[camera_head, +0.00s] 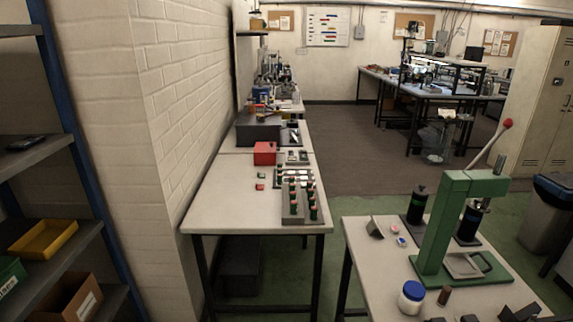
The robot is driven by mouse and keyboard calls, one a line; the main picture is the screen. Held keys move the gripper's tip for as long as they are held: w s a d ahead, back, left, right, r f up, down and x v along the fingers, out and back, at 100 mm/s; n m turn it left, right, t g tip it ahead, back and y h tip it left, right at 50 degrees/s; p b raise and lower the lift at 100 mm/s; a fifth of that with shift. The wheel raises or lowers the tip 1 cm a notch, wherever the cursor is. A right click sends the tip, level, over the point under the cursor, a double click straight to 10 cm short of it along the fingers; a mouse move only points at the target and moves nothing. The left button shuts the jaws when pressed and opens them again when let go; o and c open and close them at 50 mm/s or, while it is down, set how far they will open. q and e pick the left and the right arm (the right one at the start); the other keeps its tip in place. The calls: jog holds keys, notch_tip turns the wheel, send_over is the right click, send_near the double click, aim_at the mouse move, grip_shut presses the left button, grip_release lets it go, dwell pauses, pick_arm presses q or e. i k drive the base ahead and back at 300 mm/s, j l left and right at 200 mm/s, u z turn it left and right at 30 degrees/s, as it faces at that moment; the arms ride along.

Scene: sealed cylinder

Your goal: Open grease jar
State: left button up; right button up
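A white and blue jar (411,297), which looks like the grease jar, stands upright on the near right table (375,262), close to its front left edge. It is small in the view, and I cannot tell how its lid sits. A small brown cylinder (444,295) stands just right of it. Neither of my grippers can be made out in this view.
A green lever press (436,230) with a red-knobbed handle stands behind the jar. Two dark bottles (417,204) (468,222) stand near it. Dark pieces (519,313) lie at the bottom edge. A long table (222,205) with bottle racks is left, beyond a gap.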

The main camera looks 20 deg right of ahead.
aim_at(407, 306)
jog(key=i+z, duration=0.2)
jog(key=z, duration=0.25)
jog(key=i+j+z, duration=0.15)
jog(key=z, duration=0.3)
jog(key=i+j+z, duration=0.15)
jog(key=z, duration=0.3)
jog(key=i+j+z, duration=0.1)
jog(key=j+z, duration=0.45)
jog(key=z, duration=0.3)
jog(key=i+j+z, duration=0.1)
jog(key=j+z, duration=0.35)
jog(key=i+j+z, duration=0.1)
jog(key=j+z, duration=0.4)
jog(key=j, duration=0.15)
jog(key=j+z, duration=0.5)
jog(key=j, duration=0.15)
